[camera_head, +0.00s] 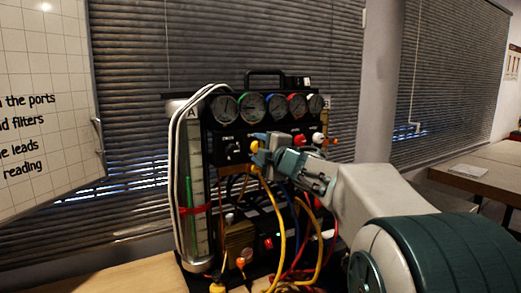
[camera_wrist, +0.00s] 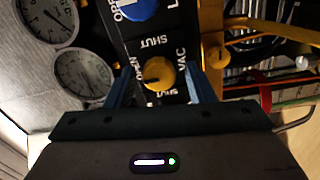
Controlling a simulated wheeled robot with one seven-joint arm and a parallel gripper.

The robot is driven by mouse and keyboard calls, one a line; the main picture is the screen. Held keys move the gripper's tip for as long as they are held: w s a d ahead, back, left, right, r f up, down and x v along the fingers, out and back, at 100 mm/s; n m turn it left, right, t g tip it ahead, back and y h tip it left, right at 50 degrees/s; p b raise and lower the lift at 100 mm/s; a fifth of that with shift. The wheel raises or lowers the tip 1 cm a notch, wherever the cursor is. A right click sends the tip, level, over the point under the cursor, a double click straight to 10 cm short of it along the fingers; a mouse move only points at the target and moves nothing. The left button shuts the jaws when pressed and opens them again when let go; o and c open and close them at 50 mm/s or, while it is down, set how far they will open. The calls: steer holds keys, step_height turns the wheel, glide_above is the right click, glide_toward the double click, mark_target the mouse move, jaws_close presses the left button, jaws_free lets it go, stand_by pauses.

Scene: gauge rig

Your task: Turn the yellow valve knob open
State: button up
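The yellow valve knob (camera_wrist: 158,73) is on the black panel, beside lettering that reads OPEN, SHUT and VAC. In the head view the knob (camera_head: 255,146) shows at the tip of my gripper (camera_head: 260,149). In the wrist view my gripper (camera_wrist: 160,88) has one blue finger on each side of the knob, with a narrow strip of panel visible between each finger and the knob. The gripper is open around the knob. Which label the knob points to is hard to tell.
A blue knob (camera_wrist: 138,8) is close by on the same panel. A red knob (camera_head: 299,140) and a white knob (camera_head: 318,138) are to the right. Several gauges (camera_head: 252,105) line the top. Yellow hoses (camera_head: 280,235) and other leads hang below.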

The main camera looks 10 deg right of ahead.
steer(key=shift+s, duration=0.1)
steer(key=v, duration=1.3)
steer(key=shift+s, duration=0.25)
steer(key=shift+d+r, duration=0.1)
steer(key=shift+d, duration=0.05)
